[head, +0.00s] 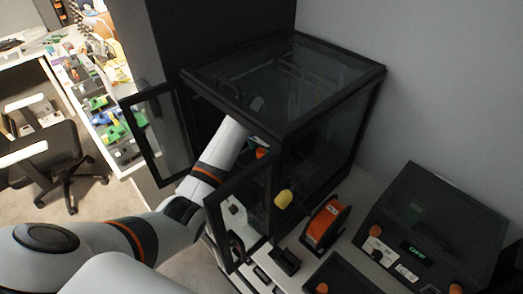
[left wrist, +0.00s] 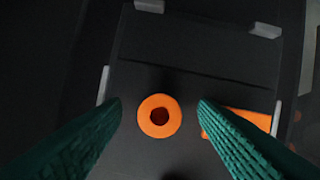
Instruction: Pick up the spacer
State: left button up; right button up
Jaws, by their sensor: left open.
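The spacer (left wrist: 146,127), an orange ring with a dark centre hole, lies flat on a dark plate (left wrist: 150,65) in the left wrist view. My left gripper (left wrist: 160,102) is open, with one green ribbed finger on each side of the ring and a gap on both sides. Nothing is between the fingers in contact with them. A second orange piece (left wrist: 250,118) lies partly behind the right finger. In the head view my left arm reaches into a black glazed enclosure (head: 345,115), and its gripper is hidden there. My right gripper is not in view.
The enclosure's open doors stand left (head: 157,135) and right (head: 243,208) of my arm. An orange spool (head: 326,222) and a black box with a display (head: 432,225) stand to the right. Light clips (left wrist: 266,30) edge the plate.

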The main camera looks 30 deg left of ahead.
pick_arm(q)
jog(key=shift+f, duration=0.2)
jog(key=shift+s, duration=0.1)
jog(key=shift+c, duration=0.7)
jog(key=c, duration=0.9)
jog(key=shift+r, duration=0.1)
